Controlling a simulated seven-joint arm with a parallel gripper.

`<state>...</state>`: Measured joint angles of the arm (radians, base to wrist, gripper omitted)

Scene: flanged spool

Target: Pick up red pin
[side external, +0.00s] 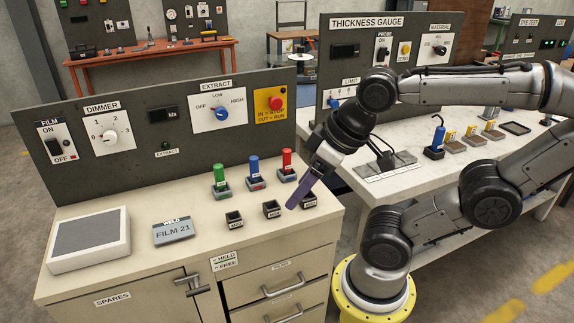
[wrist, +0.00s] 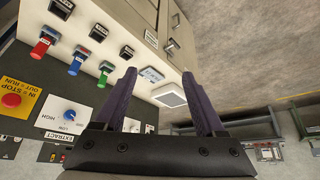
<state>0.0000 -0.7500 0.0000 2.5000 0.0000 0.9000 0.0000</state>
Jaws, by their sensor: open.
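The red pin (side external: 287,160) stands upright in a dark holder at the right end of a row of three pins on the bench. In the wrist view the red pin (wrist: 42,47) is at the upper left, well outside the jaws. My gripper (side external: 295,198) has purple fingers and hangs tilted over the bench, in front of the red pin and near the rightmost front socket. In the wrist view my gripper (wrist: 159,75) is open, with nothing between the fingers.
A blue pin (side external: 254,170) and a green pin (side external: 220,178) stand left of the red one. Empty front sockets (side external: 271,208) line up before them. A dark control panel (side external: 130,120) rises behind. A FILM 21 plate (side external: 173,232) and a white-framed pad (side external: 90,240) lie left.

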